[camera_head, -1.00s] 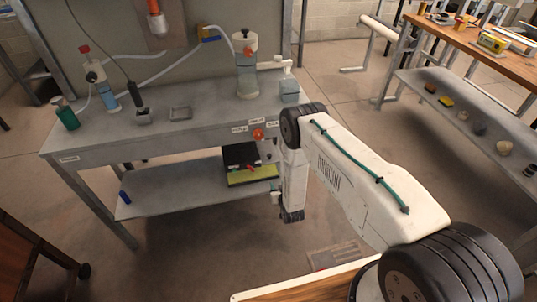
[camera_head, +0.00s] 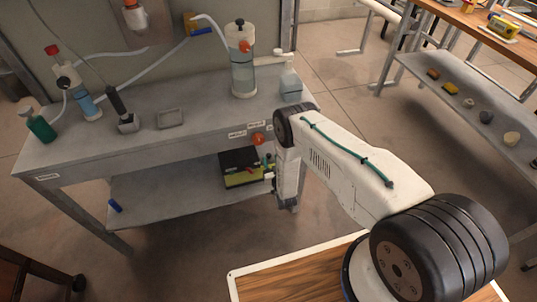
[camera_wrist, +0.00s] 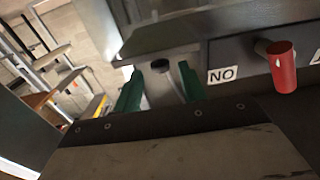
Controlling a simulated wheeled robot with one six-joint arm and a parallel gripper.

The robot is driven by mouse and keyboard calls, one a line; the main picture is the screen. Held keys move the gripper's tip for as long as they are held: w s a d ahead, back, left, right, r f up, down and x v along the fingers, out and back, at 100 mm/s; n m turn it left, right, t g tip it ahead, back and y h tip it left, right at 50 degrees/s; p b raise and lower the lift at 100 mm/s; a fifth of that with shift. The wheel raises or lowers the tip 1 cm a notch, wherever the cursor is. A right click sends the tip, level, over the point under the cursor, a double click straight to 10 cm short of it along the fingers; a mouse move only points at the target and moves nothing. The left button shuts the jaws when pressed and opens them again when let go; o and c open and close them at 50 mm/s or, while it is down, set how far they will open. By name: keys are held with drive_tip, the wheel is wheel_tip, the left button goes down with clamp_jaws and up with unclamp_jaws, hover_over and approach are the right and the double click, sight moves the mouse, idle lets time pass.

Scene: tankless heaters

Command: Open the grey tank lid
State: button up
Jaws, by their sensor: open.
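A clear upright tank (camera_head: 243,75) stands at the back right of the grey bench, with a pale grey lid (camera_head: 238,36) that has a dark knob on top and an orange fitting at its side. The lid looks closed. My gripper hangs low in front of the bench's right side, below the bench top and well apart from the tank. In the wrist view, the green fingers of my gripper (camera_wrist: 160,85) are spread apart with nothing held between them. The tank and its lid cannot be made out in the wrist view.
A red cylindrical knob (camera_wrist: 283,70) sits beside a label on the bench front. On the bench (camera_head: 195,120) are a green bottle (camera_head: 40,127), a blue-filled cylinder (camera_head: 87,103), a small tray (camera_head: 170,118) and a clear bottle (camera_head: 290,85). A black and yellow box (camera_head: 240,168) is on the lower shelf.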

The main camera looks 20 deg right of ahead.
sight(269, 157)
drive_tip(key=shift+w, duration=1.9)
clamp_jaws()
